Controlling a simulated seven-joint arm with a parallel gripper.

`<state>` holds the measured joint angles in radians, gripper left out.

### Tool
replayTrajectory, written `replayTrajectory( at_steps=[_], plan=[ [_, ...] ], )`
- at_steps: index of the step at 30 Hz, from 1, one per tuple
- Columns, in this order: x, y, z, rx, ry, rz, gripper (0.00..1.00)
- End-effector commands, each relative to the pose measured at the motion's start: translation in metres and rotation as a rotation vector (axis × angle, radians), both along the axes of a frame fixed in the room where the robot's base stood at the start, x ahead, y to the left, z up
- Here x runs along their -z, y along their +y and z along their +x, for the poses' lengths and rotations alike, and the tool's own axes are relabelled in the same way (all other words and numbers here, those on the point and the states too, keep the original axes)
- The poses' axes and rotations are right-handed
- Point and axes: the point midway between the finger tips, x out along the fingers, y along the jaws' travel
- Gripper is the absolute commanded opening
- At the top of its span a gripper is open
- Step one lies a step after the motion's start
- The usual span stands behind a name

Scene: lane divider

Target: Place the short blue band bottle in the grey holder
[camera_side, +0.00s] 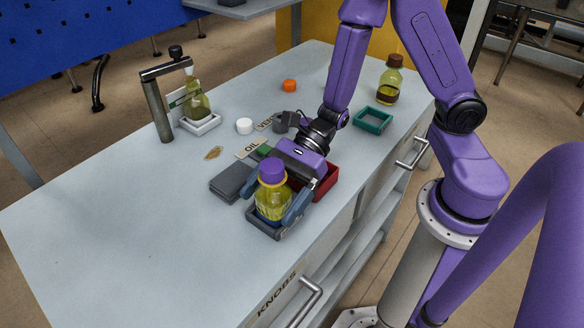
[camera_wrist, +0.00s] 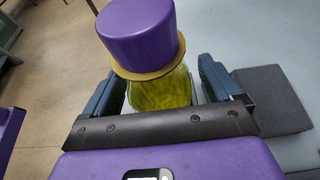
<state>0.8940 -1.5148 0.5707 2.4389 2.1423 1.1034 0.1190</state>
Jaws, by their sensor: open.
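A short bottle (camera_side: 272,198) with a purple cap, a tan collar and yellow-green contents stands upright near the table's front edge. It also shows in the wrist view, its purple cap (camera_wrist: 137,32) at the top. No blue band is visible on it; the fingers hide part of its sides. A dark grey holder (camera_side: 279,232) shows under and around its base, and the bottle appears to stand in it. My gripper (camera_side: 269,212) is open, with one blue-grey finger on each side of the bottle. Whether the fingers touch the glass is unclear.
A red holder (camera_side: 331,181) lies beside my wrist, and a dark grey block (camera_side: 232,180) lies left of the bottle. A teal holder (camera_side: 373,120) is empty near a brown-capped bottle (camera_side: 389,82). Another bottle (camera_side: 196,105) stands in a white holder. The table's left front is clear.

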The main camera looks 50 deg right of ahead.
Motion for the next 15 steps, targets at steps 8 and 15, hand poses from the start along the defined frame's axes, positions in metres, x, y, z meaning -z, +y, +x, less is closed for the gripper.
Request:
replayTrajectory(
  at_steps=[8,15],
  plan=[
    [-0.023,-0.054,0.001,0.006,-0.001,0.001,0.92],
    [-0.036,-0.086,0.001,0.005,-0.002,0.001,0.92]
  ],
)
